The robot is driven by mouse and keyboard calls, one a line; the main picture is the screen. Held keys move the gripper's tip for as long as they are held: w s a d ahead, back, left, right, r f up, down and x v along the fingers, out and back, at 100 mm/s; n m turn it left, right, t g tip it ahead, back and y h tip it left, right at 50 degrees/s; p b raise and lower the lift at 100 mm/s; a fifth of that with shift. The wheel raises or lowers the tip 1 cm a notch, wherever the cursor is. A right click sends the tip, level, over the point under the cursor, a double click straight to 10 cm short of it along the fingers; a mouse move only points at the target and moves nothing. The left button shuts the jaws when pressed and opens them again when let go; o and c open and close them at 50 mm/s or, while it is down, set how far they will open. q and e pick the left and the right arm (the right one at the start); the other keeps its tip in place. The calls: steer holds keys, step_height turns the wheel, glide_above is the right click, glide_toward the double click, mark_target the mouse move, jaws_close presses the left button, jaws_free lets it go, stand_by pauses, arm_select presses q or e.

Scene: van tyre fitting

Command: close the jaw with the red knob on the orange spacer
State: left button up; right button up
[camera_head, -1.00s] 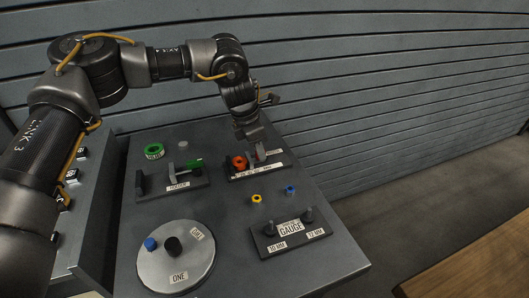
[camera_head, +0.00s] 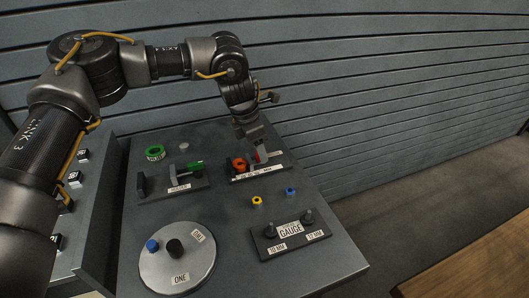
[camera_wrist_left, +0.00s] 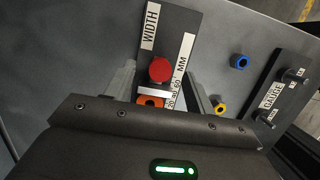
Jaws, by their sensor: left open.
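The red knob (camera_wrist_left: 160,70) stands on the WIDTH fixture (camera_wrist_left: 176,25) and shows between the fingers of my open left gripper (camera_wrist_left: 160,75). The fingers are on either side of it, apart from it as far as I can tell. A pale jaw bar (camera_wrist_left: 155,94) lies between the knob and the orange spacer (camera_wrist_left: 149,101), whose near part my gripper body hides. I cannot tell whether jaw and spacer touch. My right gripper is not in view.
Left of the fixture is a holder (camera_head: 180,186) with a green part (camera_head: 194,167). A green ring (camera_head: 155,152) lies behind it. In front are a yellow piece (camera_head: 257,200), a blue piece (camera_head: 291,192), the gauge block (camera_head: 270,243) and a round turntable (camera_head: 190,270).

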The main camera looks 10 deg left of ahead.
arm_select(q)
steer(key=shift+r+p, duration=2.2)
steer(key=shift+r, duration=0.7)
